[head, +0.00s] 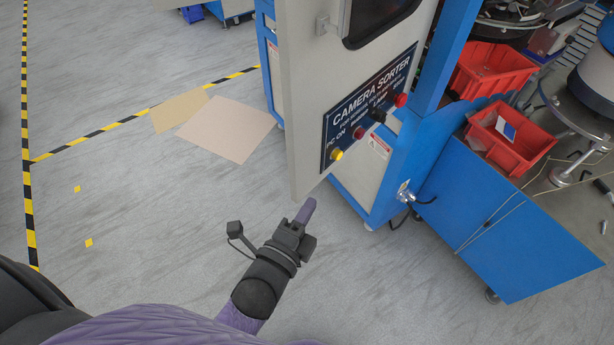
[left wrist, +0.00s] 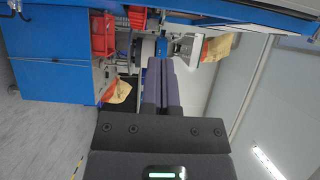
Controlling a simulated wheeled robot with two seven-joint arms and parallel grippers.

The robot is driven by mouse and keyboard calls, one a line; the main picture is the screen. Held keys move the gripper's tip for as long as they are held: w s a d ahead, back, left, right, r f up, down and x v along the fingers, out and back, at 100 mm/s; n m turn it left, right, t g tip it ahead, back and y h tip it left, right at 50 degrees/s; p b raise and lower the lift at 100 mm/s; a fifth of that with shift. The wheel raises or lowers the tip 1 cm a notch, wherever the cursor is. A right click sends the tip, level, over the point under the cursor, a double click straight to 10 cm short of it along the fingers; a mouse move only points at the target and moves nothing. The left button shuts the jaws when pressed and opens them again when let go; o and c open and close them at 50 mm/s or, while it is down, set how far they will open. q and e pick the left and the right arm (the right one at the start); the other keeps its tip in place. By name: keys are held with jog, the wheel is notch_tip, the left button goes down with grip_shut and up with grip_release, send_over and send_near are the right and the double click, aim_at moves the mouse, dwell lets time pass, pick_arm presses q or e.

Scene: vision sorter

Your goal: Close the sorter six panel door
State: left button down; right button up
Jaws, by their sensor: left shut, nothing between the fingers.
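The sorter's grey door panel (head: 303,100) carries a dark window and a "CAMERA SORTER" label with knobs and buttons. It appears to stand out at an angle from the blue sorter cabinet (head: 405,165); how far it is open is hard to tell. My left gripper (head: 308,208) is just below the door's lower corner in the head view, its purple fingers together and empty. Whether it touches the door cannot be told. The left wrist view also shows the closed fingers (left wrist: 161,82) pointing away from the camera. My right gripper is not in view.
Red bins (head: 490,70) and a low blue panel (head: 515,225) stand to the right of the sorter. Flat tan sheets (head: 225,130) lie on the floor at left, near yellow-black tape (head: 28,190). The grey floor (head: 130,220) left of the door is mostly clear.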

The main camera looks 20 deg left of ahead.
aim_at(307, 172)
pick_arm(q)
jog(key=w, duration=0.2)
jog(key=w+a, duration=0.1)
jog(key=w, duration=0.2)
jog(key=w+a, duration=0.1)
jog(key=w, duration=0.2)
jog(key=shift+a, duration=0.25)
